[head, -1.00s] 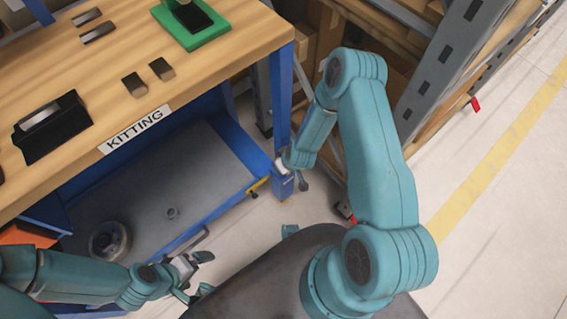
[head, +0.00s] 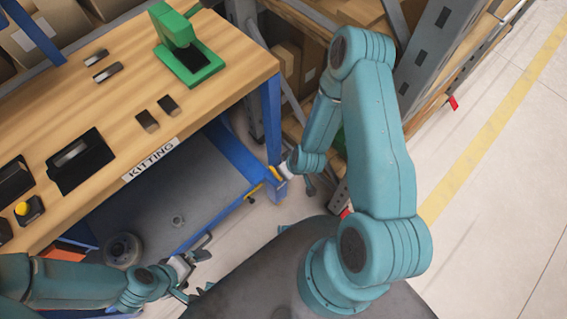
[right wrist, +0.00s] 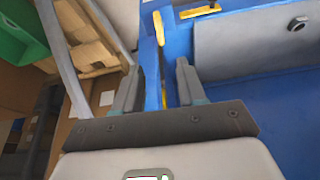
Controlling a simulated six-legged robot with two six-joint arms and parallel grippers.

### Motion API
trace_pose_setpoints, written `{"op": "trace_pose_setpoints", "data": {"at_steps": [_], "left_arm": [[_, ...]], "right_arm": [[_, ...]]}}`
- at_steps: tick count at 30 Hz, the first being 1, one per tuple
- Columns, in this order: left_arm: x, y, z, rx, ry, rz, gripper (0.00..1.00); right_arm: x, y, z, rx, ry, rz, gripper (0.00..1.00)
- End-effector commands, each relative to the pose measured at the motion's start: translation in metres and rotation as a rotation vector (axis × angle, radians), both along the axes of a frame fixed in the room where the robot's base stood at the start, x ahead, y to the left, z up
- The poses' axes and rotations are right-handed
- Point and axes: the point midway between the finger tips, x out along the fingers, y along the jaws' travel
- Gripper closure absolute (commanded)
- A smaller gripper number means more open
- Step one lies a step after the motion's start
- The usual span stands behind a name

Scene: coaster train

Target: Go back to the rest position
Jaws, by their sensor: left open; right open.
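My left gripper (head: 190,276) is at the bottom left of the head view, open and empty, low in front of the bench. My right arm stands bent on the right side of the head view. Its gripper (head: 295,178) is near the blue bench leg and partly hidden by its own wrist. In the right wrist view the right gripper's two grey fingers (right wrist: 155,85) are apart. The blue bench leg and a yellow handle show between and beyond them, with nothing held. I cannot tell whether the fingers touch the leg.
The wooden bench (head: 225,85) labelled KITTING carries a green press (head: 178,30), black holders (head: 80,160), small dark blocks and a yellow button (head: 22,208). Below is a grey shelf (head: 190,185) with a round part (head: 123,250). Racks (head: 430,70) stand behind my right arm. The floor at right is clear.

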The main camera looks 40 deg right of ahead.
Motion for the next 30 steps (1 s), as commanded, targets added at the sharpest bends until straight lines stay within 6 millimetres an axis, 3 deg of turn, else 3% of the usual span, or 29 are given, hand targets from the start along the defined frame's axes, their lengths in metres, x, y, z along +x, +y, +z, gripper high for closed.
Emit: {"op": "trace_pose_setpoints", "data": {"at_steps": [19,22,26,28,30], "left_arm": [[0.0,0.0,0.004,0.0,0.0,0.0,0.0],[0.0,0.0,0.012,0.0,0.0,0.0,0.0],[0.0,0.0,0.039,0.0,0.0,0.0,0.0],[0.0,0.0,0.054,0.0,0.0,0.0,0.0],[0.0,0.0,0.063,0.0,0.0,0.0,0.0]], "right_arm": [[-0.002,0.0,0.006,0.0,-0.001,0.001,0.6],[0.005,0.008,0.018,-0.002,-0.013,0.028,0.6],[0.016,0.054,0.065,0.016,-0.039,0.163,0.6],[0.004,0.092,0.092,0.083,-0.003,0.224,0.6],[-0.024,0.126,0.11,0.182,0.086,0.211,0.6]]}}
